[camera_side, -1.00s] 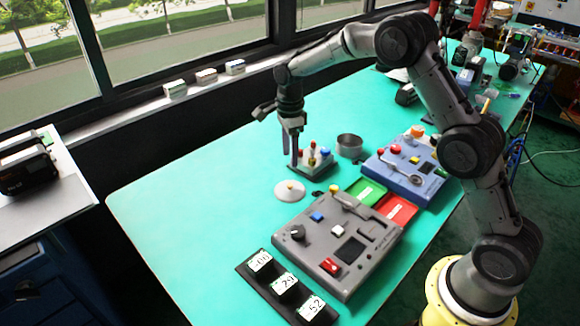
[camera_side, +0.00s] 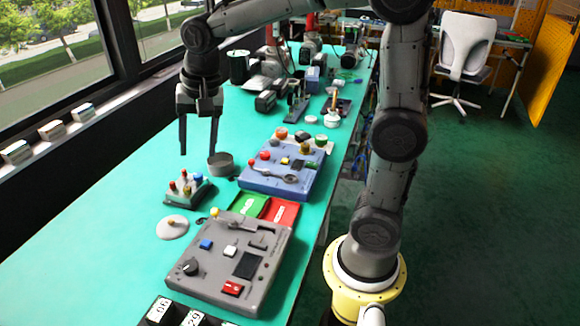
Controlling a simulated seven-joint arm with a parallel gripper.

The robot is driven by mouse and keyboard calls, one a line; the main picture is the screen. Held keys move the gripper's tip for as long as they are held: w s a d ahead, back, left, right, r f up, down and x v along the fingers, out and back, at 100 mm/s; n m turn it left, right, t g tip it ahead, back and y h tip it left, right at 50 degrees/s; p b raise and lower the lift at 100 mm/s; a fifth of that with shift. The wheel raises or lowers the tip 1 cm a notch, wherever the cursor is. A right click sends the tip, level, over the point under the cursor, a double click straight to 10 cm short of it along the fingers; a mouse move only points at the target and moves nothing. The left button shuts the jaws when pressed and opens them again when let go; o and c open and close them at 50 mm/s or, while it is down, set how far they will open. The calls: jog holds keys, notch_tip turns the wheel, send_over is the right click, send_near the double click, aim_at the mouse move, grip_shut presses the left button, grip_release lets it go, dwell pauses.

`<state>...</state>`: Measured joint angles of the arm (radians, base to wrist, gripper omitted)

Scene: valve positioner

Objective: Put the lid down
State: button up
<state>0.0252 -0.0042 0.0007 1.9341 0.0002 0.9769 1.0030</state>
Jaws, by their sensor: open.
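The lid (camera_side: 172,227) is a white disc with a small knob on top. It lies flat on the green table, left of the grey control box (camera_side: 233,262). My gripper (camera_side: 199,150) is open and points down, with its two long dark fingers apart and nothing between them. It appears above and behind the lid, near the round metal pot (camera_side: 221,165), which has no lid on it.
A small base with coloured knobs (camera_side: 186,188) stands between the lid and the pot. A blue control box (camera_side: 282,167) stands right of the pot. Green (camera_side: 248,205) and red (camera_side: 281,211) pads lie between the boxes. The table's left side is clear.

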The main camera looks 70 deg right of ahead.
jog(key=s+n+t, duration=0.3)
jog(key=s+n, duration=0.8)
jog(key=s, duration=0.8)
jog(key=shift+s+a+f+n, duration=0.3)
jog(key=shift+a+f+n, duration=0.1)
jog(key=shift+a, duration=0.05)
